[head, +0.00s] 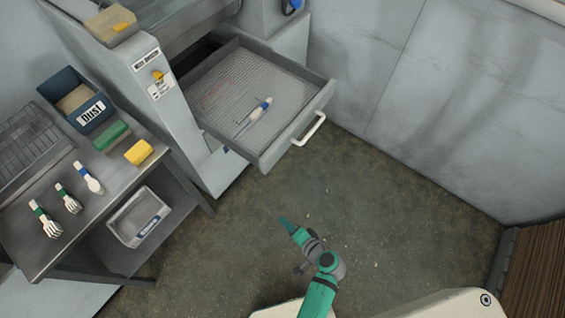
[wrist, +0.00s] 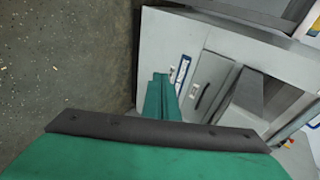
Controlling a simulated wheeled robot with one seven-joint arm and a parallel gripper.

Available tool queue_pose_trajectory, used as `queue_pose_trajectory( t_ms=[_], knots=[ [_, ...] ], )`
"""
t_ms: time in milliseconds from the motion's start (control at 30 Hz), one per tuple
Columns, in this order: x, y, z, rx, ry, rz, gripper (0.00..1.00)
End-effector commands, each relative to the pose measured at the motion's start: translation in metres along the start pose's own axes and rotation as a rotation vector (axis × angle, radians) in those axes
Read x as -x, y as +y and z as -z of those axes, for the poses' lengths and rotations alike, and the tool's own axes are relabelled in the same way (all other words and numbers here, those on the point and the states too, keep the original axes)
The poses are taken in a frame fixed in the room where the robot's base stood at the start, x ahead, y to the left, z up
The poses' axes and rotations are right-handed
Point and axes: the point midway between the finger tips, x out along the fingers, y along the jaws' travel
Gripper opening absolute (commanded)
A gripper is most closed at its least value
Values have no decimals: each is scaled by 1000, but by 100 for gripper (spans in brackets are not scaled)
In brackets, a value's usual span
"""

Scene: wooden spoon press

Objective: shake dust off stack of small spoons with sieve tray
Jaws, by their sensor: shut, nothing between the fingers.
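The sieve tray (head: 296,137) is pulled out of the press like a drawer, with a mesh floor and a white handle (head: 309,129) on its front. A small slim bundle with a blue band (head: 261,107) lies on the mesh; it looks like the spoon stack, but its pieces are too small to tell apart. My gripper (head: 286,224) is over the floor, below and apart from the tray. Its green fingers (wrist: 160,97) are shut and empty in the wrist view, with a grey machine side behind them.
A metal table at left bears several banded bundles (head: 69,200), a blue DUST bin (head: 87,105), a green brush-like block (head: 111,136), a yellow block (head: 139,152) and a wire rack (head: 28,146). A grey bin (head: 138,217) is on the shelf below. The floor (head: 400,220) at right is clear.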

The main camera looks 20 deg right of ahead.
Motion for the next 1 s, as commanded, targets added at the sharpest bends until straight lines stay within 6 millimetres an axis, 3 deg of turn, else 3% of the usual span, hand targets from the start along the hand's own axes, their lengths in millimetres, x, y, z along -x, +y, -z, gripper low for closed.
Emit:
queue_pose_trajectory(
  t_ms=[33, 200, 433, 667, 1000],
  knots=[
    [-1, -10, 22, -36, -16, 61, 0],
    [14, -53, 79, -106, -103, 291, 0],
    [60, -95, 134, -96, -175, 535, 0],
    [78, -109, 149, -75, -200, 614, 0],
    [38, -137, 140, -75, -202, 614, 0]
  ],
)
